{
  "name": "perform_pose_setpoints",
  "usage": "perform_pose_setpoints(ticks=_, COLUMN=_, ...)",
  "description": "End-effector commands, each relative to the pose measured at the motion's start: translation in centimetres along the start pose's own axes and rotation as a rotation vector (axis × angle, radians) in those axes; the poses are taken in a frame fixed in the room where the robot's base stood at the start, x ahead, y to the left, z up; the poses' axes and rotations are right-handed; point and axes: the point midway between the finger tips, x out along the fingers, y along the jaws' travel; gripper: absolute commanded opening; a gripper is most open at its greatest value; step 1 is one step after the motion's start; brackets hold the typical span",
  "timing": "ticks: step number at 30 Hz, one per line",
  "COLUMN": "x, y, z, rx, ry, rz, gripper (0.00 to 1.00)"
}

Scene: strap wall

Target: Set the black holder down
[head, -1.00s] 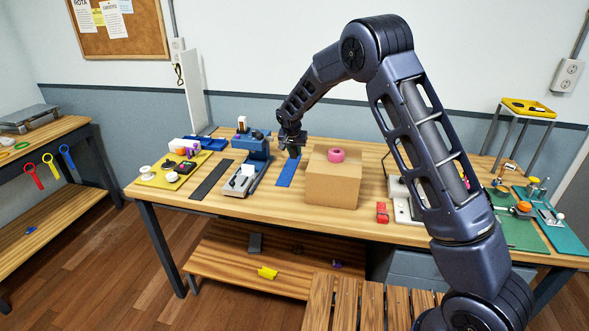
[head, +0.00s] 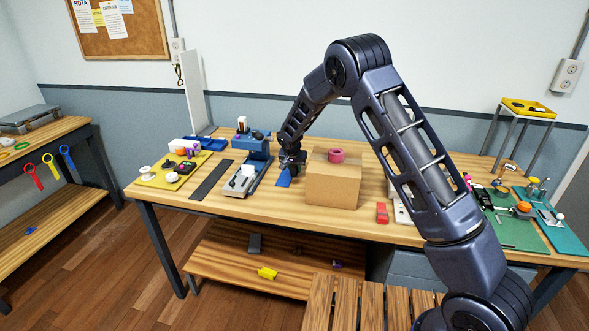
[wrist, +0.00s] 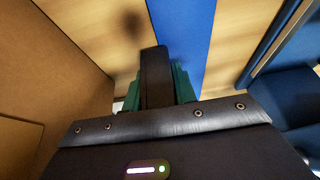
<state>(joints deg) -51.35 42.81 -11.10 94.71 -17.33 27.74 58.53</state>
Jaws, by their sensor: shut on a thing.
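My gripper (head: 291,165) is low above the bench, just left of the cardboard box. In the wrist view a dark, upright block-like piece (wrist: 156,78), which looks like the black holder, stands between green finger pads (wrist: 181,83). My gripper is shut on it. A blue strip (wrist: 183,35) lies on the wood right beside and behind the held piece; it also shows below my gripper in the head view (head: 284,181). In the head view the holder is hidden by my gripper. I cannot tell whether its lower end touches the bench.
A blue and grey device (head: 257,160) stands close on the left. A black strip (head: 211,180) and a yellow mat (head: 160,179) lie farther left.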

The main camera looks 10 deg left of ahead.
Motion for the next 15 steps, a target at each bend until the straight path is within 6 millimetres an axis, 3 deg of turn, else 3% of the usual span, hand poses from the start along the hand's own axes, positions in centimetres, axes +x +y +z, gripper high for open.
perform_pose_setpoints(ticks=10, x=0.69, y=0.00, z=0.27, rx=0.000, ry=0.000, rz=0.000, gripper=0.02)
perform_pose_setpoints(ticks=11, x=0.72, y=0.01, z=0.28, rx=0.000, ry=0.000, rz=0.000, gripper=0.29)
perform_pose_setpoints(ticks=14, x=0.69, y=0.00, z=0.27, rx=0.000, ry=0.000, rz=0.000, gripper=0.49)
perform_pose_setpoints(ticks=15, x=0.69, y=0.00, z=0.27, rx=0.000, ry=0.000, rz=0.000, gripper=0.49)
